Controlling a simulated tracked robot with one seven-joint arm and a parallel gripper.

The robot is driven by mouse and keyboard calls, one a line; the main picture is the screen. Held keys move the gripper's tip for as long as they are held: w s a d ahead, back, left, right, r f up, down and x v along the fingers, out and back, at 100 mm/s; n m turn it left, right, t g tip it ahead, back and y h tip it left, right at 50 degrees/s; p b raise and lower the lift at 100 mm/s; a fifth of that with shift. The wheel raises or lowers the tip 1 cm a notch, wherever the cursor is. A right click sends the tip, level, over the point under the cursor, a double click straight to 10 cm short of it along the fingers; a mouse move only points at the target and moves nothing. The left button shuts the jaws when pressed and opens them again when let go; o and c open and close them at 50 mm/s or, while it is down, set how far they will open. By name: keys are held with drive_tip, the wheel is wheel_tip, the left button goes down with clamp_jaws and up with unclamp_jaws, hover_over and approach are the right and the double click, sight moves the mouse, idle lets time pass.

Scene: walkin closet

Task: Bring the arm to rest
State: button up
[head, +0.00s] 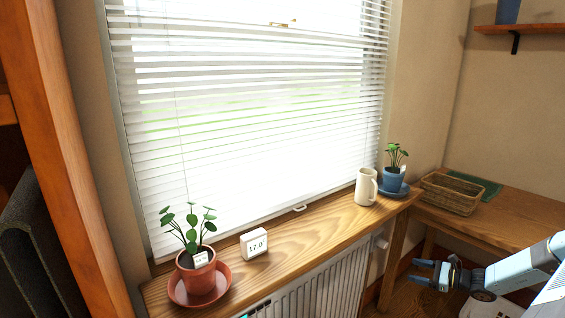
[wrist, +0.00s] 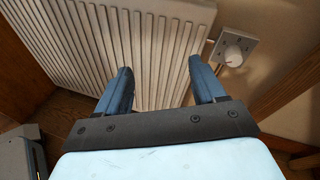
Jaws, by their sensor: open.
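My gripper (head: 427,272) is at the lower right of the head view, in front of and below the wooden sill, on a pale blue arm. In the wrist view its two blue fingers (wrist: 160,84) are spread apart with nothing between them. Behind the fingers is the white ribbed radiator (wrist: 150,40); I cannot tell how far off it is. My arm (head: 525,268) reaches in from the right edge of the head view.
The wooden sill (head: 320,235) bears a potted plant (head: 198,275), a white display block (head: 254,244), a cream jug (head: 366,187) and a blue-potted plant (head: 393,180). A wooden table (head: 520,215) with a wicker basket (head: 452,195) stands at right.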

drive_tip(key=s+a+r+n+g+h, duration=0.25)
drive_tip(key=a+r+n, duration=0.3)
drive_tip(key=r, duration=0.45)
drive_tip(key=s+a+r+n+g+h, duration=0.2)
drive_tip(key=s+a+r+n+g, duration=0.15)
drive_tip(key=a+r, duration=0.5)
drive_tip(key=s+a+r+n+g+h, duration=0.3)
drive_tip(key=s+a+r+n, duration=0.15)
drive_tip(key=r, duration=0.65)
drive_tip(key=s+a+r+n+t+h, duration=0.2)
drive_tip(key=s+a+r+n, duration=0.2)
drive_tip(key=s+r, duration=0.4)
drive_tip(key=s+a+r+n+t+h, duration=0.3)
drive_tip(key=s+r, duration=0.5)
drive_tip(key=s, duration=0.9)
drive_tip(key=shift+a+r+n, duration=0.35)
drive_tip(key=shift+a+n, duration=0.1)
drive_tip(key=shift+n, duration=0.4)
